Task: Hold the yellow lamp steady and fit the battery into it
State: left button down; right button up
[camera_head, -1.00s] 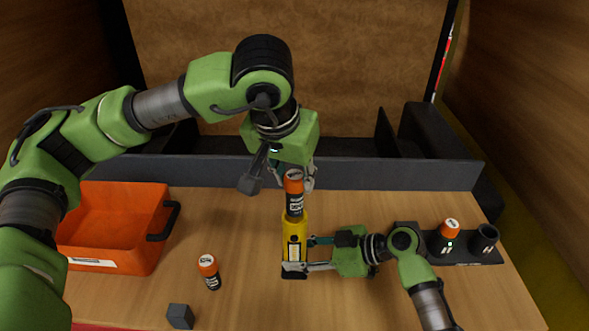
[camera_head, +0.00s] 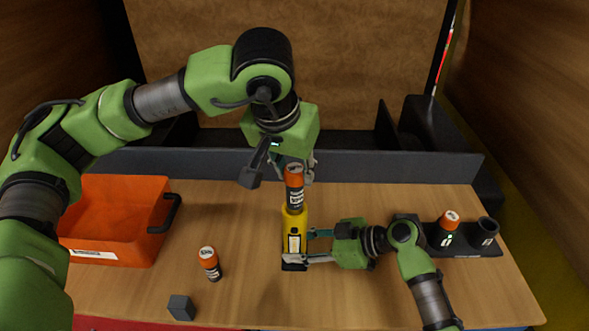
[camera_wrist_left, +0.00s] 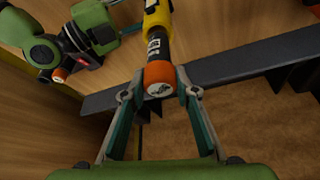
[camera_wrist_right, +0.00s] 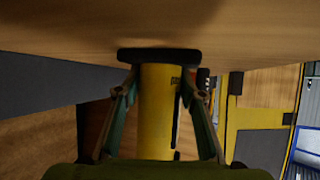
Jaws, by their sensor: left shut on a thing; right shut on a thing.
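The yellow lamp (camera_head: 294,225) stands upright on the table and my right gripper (camera_head: 300,246) is shut on its lower body. In the right wrist view the lamp (camera_wrist_right: 156,115) fills the space between the fingers. My left gripper (camera_head: 293,177) is shut on the orange cap of a black battery (camera_head: 295,194), held upright over the lamp. In the left wrist view the battery (camera_wrist_left: 157,46) lines up with the lamp (camera_wrist_left: 156,14), its far end at the lamp's top. I cannot tell how deep it sits.
Another orange-capped battery (camera_head: 210,264) stands on the left of the table, near a dark grey block (camera_head: 181,307). An orange bin (camera_head: 112,222) is at the far left. At right, a black holder (camera_head: 487,236) has one orange-capped battery (camera_head: 447,226). A dark ledge (camera_head: 400,168) runs behind.

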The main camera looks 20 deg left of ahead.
aim_at(295, 196)
pick_arm(q)
jog(key=shift+f, duration=3.65)
dwell(0.9)
jog(key=shift+r, duration=0.3)
dwell(0.6)
jog(key=c, duration=1.5)
grip_release()
jog(key=v, duration=1.2)
pick_arm(e)
jog(key=o, duration=0.9)
pick_arm(q)
jog(key=shift+w, duration=0.1)
